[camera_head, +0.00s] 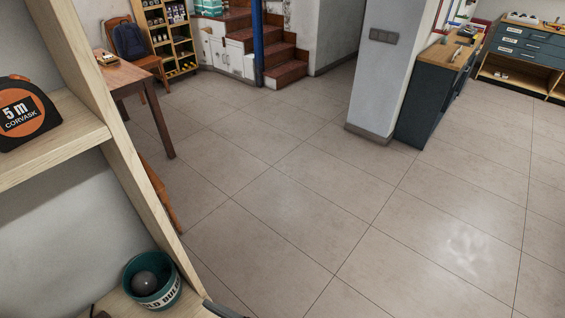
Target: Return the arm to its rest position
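My gripper is not clearly in view. A dark, rounded edge shows at the bottom of the head view, right of the shelf, and I cannot tell what it belongs to. No part of my arm can be made out for sure, so its pose is hidden.
A wooden shelf unit (132,177) stands close at left, holding a tape measure (22,112) and a teal bowl (152,283) with a grey ball (144,283). A table (128,75), stairs (284,72), pillar (378,75) and dark cabinet (432,95) stand beyond. The tiled floor (310,200) between is clear.

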